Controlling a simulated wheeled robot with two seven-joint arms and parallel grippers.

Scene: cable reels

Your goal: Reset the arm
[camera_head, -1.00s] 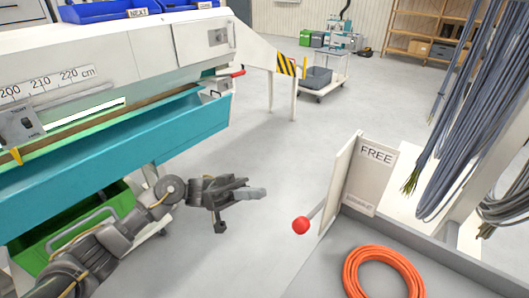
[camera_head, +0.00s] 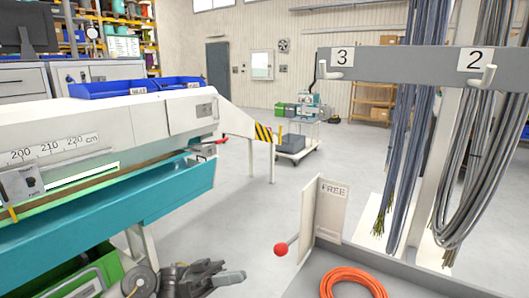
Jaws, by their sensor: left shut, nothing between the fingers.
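My left gripper (camera_head: 232,277) is at the bottom of the head view, left of centre. It is shut and empty, with its fingers pointing right over the floor. Part of my left arm (camera_head: 140,283) shows beside it at the bottom edge. My right gripper is not in view. The gripper is below and in front of the long measuring bench, and touches nothing that I can see.
The measuring bench (camera_head: 120,122) with a teal trough (camera_head: 120,210) fills the left. At right are a FREE panel (camera_head: 331,205), a red knob (camera_head: 281,249), an orange cable coil (camera_head: 352,285) and a rack (camera_head: 400,65) with hanging cables. A trolley (camera_head: 297,150) stands behind. The middle floor is clear.

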